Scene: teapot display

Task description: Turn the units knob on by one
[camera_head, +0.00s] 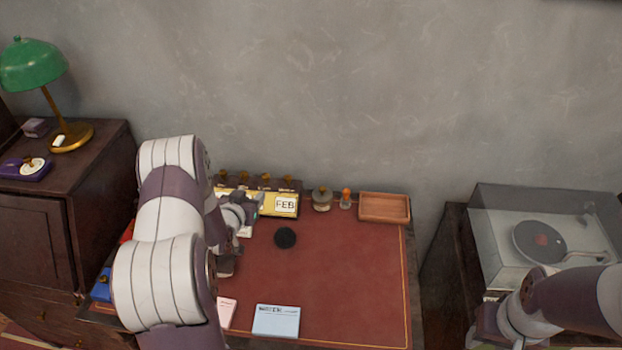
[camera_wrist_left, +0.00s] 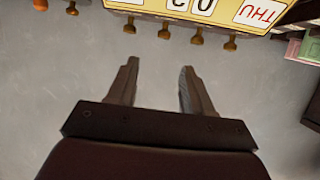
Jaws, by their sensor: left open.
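The yellow desk calendar (camera_head: 262,204) stands at the back of the desk, showing FEB. Several brass knobs rise behind its top edge. The units knob looks to be the third from the left (camera_head: 265,176). In the left wrist view the calendar (camera_wrist_left: 228,10) is upside down, with THU and partly cut-off digits, and the units knob (camera_wrist_left: 164,30) lies just beyond the fingertips, roughly in line with their gap. My left gripper (camera_wrist_left: 160,66) is open and empty, apart from the knobs. In the head view my left gripper (camera_head: 254,201) is before the calendar, partly hiding it.
A round jar (camera_head: 322,200), an orange-topped stamp (camera_head: 346,198) and a wooden tray (camera_head: 384,208) stand right of the calendar. A record player (camera_head: 545,245) stands at right, near my right arm.

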